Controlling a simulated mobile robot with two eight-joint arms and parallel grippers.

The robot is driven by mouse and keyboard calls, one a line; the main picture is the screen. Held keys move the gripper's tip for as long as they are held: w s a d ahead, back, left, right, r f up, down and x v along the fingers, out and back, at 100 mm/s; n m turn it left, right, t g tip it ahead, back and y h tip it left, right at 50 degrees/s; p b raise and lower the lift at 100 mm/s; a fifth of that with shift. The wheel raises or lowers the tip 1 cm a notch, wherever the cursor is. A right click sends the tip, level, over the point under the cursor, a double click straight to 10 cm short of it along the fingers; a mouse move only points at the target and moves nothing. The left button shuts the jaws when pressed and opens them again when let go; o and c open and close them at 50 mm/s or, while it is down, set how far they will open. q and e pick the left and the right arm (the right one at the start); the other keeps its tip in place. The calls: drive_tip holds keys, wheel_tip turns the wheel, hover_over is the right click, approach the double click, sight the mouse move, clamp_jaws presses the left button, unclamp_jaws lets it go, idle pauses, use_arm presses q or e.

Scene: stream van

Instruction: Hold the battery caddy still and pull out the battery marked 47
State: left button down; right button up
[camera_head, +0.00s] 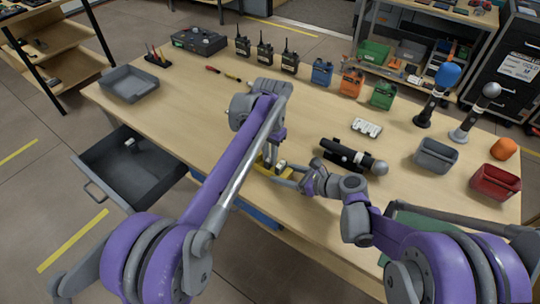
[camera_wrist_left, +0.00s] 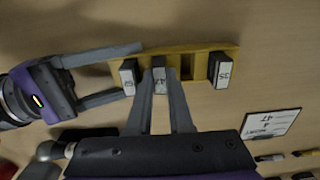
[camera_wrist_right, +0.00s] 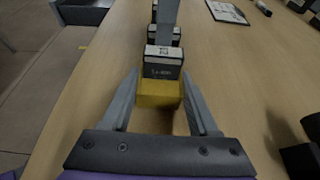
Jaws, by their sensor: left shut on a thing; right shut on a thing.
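The yellow battery caddy (camera_head: 262,167) lies near the table's front edge; in the left wrist view (camera_wrist_left: 202,64) it holds black batteries with white labels. The battery marked 47 (camera_wrist_left: 159,66) stands in a middle slot beside an empty slot. A battery marked 35 (camera_wrist_left: 221,72) is at the right, and another battery (camera_wrist_left: 128,76) at the left. My left gripper (camera_wrist_left: 159,74) is shut on battery 47, which is still seated. My right gripper (camera_wrist_right: 159,90) is shut across the caddy's end (camera_wrist_right: 158,97). My left arm partly hides the caddy in the head view.
A printed card (camera_wrist_left: 270,123) lies beside the caddy. An open drawer (camera_head: 135,165) juts out at the left of the table. A black handheld device (camera_head: 350,156) lies right of the grippers. Several radios (camera_head: 265,50) and coloured boxes stand along the back.

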use_arm(q)
drive_tip(key=shift+r, duration=1.95)
drive_tip(key=shift+r, duration=1.4)
use_arm(e)
drive_tip(key=o, duration=1.5)
drive_tip(key=v, duration=1.1)
drive_tip(key=shift+s+d+r, duration=0.1)
drive_tip(key=shift+d, duration=0.15)
drive_tip(key=shift+s+d+r, duration=0.1)
drive_tip(key=shift+s+d, duration=0.05)
